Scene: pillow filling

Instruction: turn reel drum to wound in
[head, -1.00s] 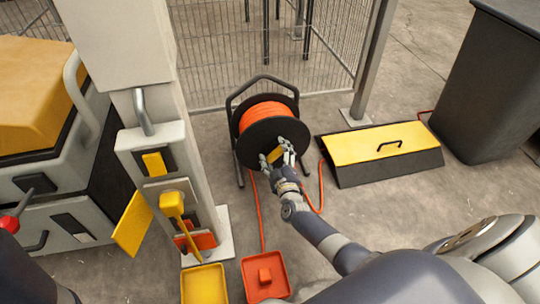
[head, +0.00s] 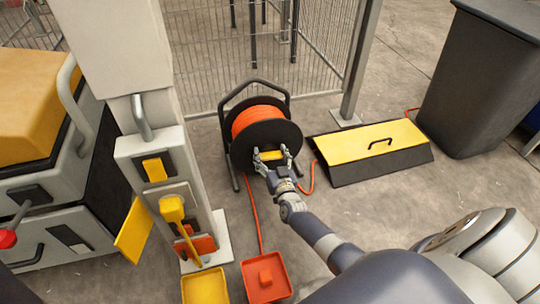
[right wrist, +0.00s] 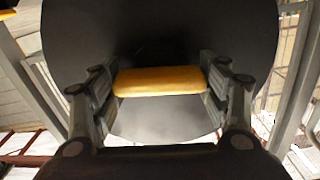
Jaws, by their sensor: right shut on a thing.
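The reel drum (head: 287,134) has a black round flange and orange cable (head: 256,118) wound behind it. It sits in a black tubular stand (head: 233,98) on the floor. My right gripper (head: 270,158) is at the lower part of the flange, shut on the yellow crank handle (head: 271,155). In the right wrist view the handle (right wrist: 160,81) lies level between both fingers, with the dark flange (right wrist: 90,35) behind it. Orange cable runs from the drum down to the floor and in a loop at its right. My left gripper is not in view.
A yellow-topped black box (head: 365,150) stands right of the reel, with a dark bin (head: 470,85) beyond. A wire fence (head: 200,65) is behind. A pale post (head: 125,50) stands left. Yellow (head: 205,288) and orange (head: 265,290) trays lie in front.

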